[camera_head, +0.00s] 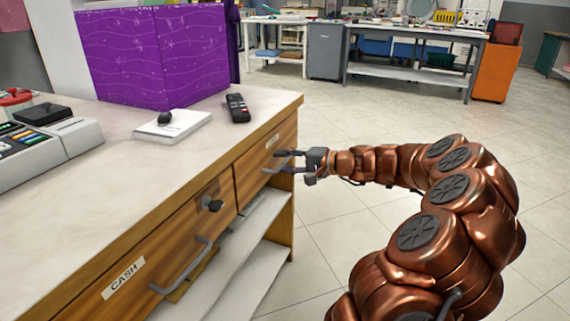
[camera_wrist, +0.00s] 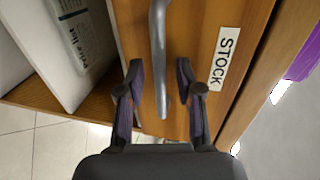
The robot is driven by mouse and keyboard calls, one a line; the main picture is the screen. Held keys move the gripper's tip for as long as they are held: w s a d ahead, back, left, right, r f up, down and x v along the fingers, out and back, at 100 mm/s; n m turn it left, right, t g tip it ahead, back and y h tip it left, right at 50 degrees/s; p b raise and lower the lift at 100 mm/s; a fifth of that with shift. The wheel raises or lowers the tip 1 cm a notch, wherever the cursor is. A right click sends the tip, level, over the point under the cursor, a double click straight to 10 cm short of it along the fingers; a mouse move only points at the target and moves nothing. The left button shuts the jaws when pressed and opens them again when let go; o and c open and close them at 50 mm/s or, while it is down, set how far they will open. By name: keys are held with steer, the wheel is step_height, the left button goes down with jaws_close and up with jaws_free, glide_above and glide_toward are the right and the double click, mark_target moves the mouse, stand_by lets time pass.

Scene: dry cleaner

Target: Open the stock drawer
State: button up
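The stock drawer (camera_head: 255,172) is the wooden front at the far right end of the counter, and it looks shut. Its white STOCK label (camera_wrist: 225,58) shows right of its grey bar handle (camera_wrist: 158,45) in the wrist view. My gripper (camera_head: 283,161) is at this handle in the head view. In the wrist view my gripper (camera_wrist: 159,80) is open, with one finger on each side of the handle. Gaps show between the handle and both fingers, so they look apart. In the head view the fingers partly hide the handle.
The cash drawer (camera_head: 165,255) with its own handle and a black knob (camera_head: 211,204) is nearer on the counter. Open white shelves (camera_head: 255,225) lie below the drawers. A purple box (camera_head: 155,60) and a card terminal (camera_head: 238,108) stand on the countertop. The tiled floor beyond is clear.

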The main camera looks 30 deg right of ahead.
steer(key=shift+c, duration=0.5)
jaws_close()
